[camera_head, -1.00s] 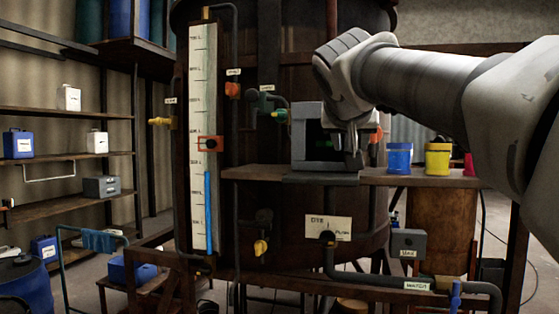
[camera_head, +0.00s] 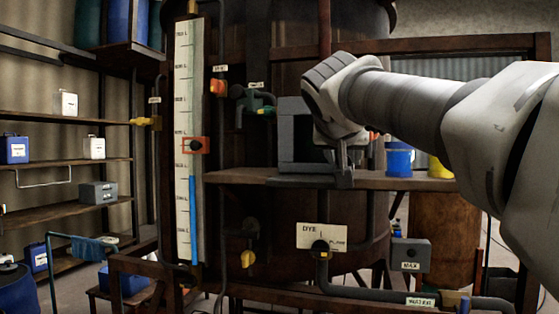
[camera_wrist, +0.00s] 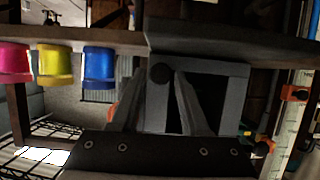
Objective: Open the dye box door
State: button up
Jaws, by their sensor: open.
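The dye box (camera_head: 287,140) is a grey box with a dark front, standing on the wooden shelf before the vat. In the wrist view, which is turned upside down, its grey frame (camera_wrist: 238,98) surrounds a dark panel or opening; I cannot tell which. A round dark knob (camera_wrist: 161,74) shows at the frame's side. My gripper (camera_head: 342,162) is at the box's right side. In the wrist view my gripper (camera_wrist: 162,82) is open, its fingertips on either side of the knob. Whether they touch it is unclear. My wrist hides the box's upper right in the head view.
Blue (camera_head: 399,160) and yellow (camera_head: 440,167) jars stand on the shelf (camera_head: 240,177) to the right; a magenta jar (camera_wrist: 14,63) shows in the wrist view. A gauge board (camera_head: 188,100) stands left. A pipe with a DYE label (camera_head: 322,236) runs below the shelf.

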jog(key=shift+w+f, duration=0.1)
jog(key=shift+w, duration=0.15)
grip_shut()
dwell(1.4)
